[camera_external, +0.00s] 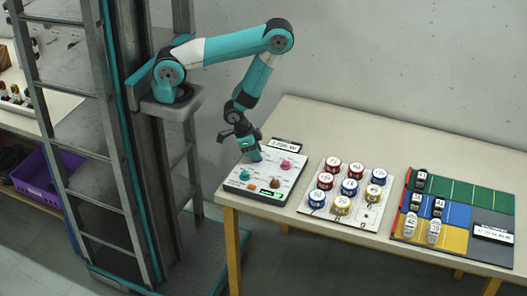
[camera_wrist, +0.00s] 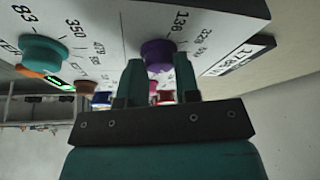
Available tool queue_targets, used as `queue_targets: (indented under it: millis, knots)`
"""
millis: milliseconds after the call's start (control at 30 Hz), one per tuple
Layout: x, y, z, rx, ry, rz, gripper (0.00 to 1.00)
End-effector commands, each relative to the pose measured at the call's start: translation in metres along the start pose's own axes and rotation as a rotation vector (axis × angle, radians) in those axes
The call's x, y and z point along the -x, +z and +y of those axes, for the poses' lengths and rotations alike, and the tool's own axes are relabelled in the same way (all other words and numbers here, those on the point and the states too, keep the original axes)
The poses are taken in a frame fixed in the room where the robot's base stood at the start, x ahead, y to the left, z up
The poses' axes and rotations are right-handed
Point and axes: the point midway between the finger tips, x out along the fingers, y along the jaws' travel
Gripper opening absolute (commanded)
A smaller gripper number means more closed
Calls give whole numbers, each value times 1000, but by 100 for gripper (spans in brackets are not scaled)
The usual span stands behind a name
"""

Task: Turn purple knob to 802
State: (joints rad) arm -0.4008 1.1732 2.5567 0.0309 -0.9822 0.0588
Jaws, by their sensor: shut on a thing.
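The purple knob (camera_wrist: 158,52) sits on the white panel of the control box (camera_wrist: 110,22), with printed numbers such as 136 and 328 beside it in the wrist view. My gripper (camera_wrist: 159,66) is shut on the purple knob, one teal finger on each side of it. In the external view my gripper (camera_external: 254,154) reaches down to the back left part of the control box (camera_external: 240,181), and it hides the purple knob there. I cannot tell the knob's exact setting.
The box also carries a pink knob (camera_external: 286,164), a teal knob (camera_external: 244,175), a brown knob (camera_external: 275,183), an orange part (camera_external: 252,187) and a green display (camera_external: 270,193). To its right are a board of numbered round cans (camera_external: 316,200) and a coloured board with shoes (camera_external: 465,217).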

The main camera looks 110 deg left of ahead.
Motion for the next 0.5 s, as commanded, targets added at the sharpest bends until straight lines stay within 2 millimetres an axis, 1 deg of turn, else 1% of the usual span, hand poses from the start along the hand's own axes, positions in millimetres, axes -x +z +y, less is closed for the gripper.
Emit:
queue_targets:
  millis: [33,233,500]
  knots:
    - [0,-1,-2,-21,9,3,6]
    - [-1,0,-3,-138,56,2,6]
    - [-1,0,-2,-236,94,0,6]
